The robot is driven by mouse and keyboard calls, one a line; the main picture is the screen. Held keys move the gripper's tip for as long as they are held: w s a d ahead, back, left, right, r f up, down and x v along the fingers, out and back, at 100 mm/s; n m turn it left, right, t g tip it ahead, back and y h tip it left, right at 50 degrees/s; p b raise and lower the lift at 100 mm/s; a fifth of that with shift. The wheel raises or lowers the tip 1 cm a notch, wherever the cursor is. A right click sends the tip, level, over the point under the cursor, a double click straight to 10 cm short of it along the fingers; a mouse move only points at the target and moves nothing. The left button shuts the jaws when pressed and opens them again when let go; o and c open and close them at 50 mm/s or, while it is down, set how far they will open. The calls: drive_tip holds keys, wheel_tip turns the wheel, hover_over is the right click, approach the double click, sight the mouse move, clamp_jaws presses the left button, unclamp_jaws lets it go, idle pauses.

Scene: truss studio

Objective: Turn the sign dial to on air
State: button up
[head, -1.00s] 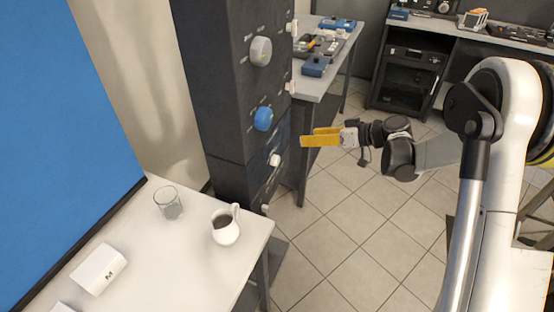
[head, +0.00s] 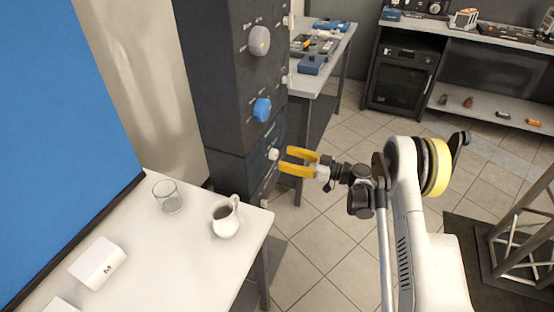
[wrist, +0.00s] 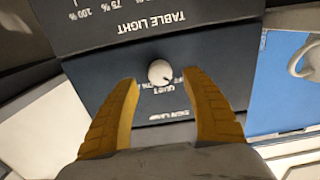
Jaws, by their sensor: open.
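The sign dial is a small white round knob (wrist: 160,73) on a dark panel. In the wrist view the panel is upside down, with "SIGN LAMP" and "QUIET" lettering by the knob. A dark mark on the knob seems to point to the lower right in that view; the exact setting is hard to read. In the head view the knob (head: 272,154) is low on the dark column. My gripper (head: 285,158) is open and empty, its yellow fingers pointing at the knob. In the wrist view the knob lies between the fingertips (wrist: 160,79), apparently not touched.
A blue knob (head: 262,110) and a grey knob (head: 259,41) sit higher on the column. A white table (head: 185,270) at front left holds a jug (head: 225,221) and a glass (head: 167,198). A workbench (head: 330,50) stands behind.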

sight(277, 155)
drive_tip(key=shift+b+x, duration=0.4)
drive_tip(key=shift+x, duration=1.45)
drive_tip(key=c, duration=1.2)
